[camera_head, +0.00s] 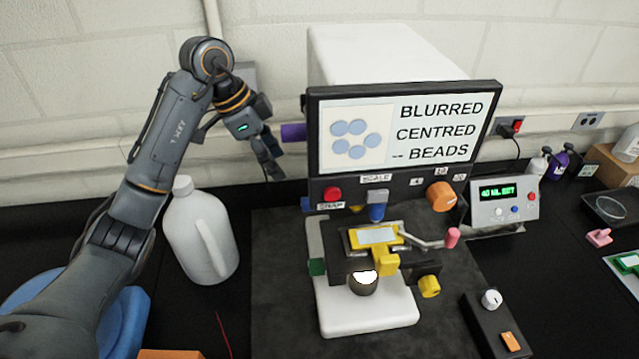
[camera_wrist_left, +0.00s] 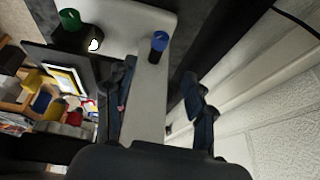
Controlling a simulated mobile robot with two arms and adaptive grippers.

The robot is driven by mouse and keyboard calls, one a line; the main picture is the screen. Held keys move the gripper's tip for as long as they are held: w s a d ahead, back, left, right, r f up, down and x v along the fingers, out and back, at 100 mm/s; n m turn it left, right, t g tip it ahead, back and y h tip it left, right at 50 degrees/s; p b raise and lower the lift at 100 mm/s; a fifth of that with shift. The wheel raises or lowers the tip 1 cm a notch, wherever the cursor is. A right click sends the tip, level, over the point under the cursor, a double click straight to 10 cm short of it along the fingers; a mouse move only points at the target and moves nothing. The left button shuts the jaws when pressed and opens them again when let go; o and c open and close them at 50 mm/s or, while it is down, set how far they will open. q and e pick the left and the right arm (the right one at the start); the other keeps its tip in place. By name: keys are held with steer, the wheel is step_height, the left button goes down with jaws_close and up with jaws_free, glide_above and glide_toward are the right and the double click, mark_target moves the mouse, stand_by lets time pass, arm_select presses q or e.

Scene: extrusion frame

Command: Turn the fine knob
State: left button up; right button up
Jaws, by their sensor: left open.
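The microscope (camera_head: 372,55) stands at the middle with several coloured knobs; no label marks one as fine. A purple knob (camera_head: 293,132) sticks out on its left side. A blue-violet knob (camera_wrist_left: 159,42), seemingly the same one, shows in the left wrist view on a pale upright part. My left gripper (camera_head: 272,160) is open and empty, just left of and slightly below the purple knob, apart from it. In the left wrist view the knob lies beyond the gap between the fingers. A green knob (camera_head: 317,267) is on the left, an orange knob (camera_head: 441,196) and yellow knob (camera_head: 428,286) on the right.
The screen (camera_head: 333,94) reads "BLURRED CENTRED BEADS". A white jug (camera_head: 199,231) stands below my left arm. A control box (camera_head: 505,204) with a green display and a black box (camera_head: 479,308) with a white dial are at the right. The wall is close behind.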

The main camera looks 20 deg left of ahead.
arm_select(q)
steer(key=p, duration=0.2)
glide_toward(303, 200)
step_height(303, 200, down, 2)
steer(key=x, duration=0.2)
steer(key=p+x, duration=0.1)
steer(key=x, duration=0.4)
steer(key=shift+w+d+p, duration=0.25)
steer(key=shift+d+p, duration=0.15)
steer(key=shift+d, duration=0.05)
steer(key=shift+w+d+f, duration=0.1)
steer(key=shift+f, duration=0.35)
arm_select(e)
steer(key=r, duration=0.2)
steer(key=w+r, duration=0.1)
steer(key=r, duration=0.1)
steer(key=shift+r, duration=0.1)
arm_select(q)
steer(key=shift+c, duration=0.4)
jaws_close()
arm_select(e)
steer(key=shift+w, duration=0.1)
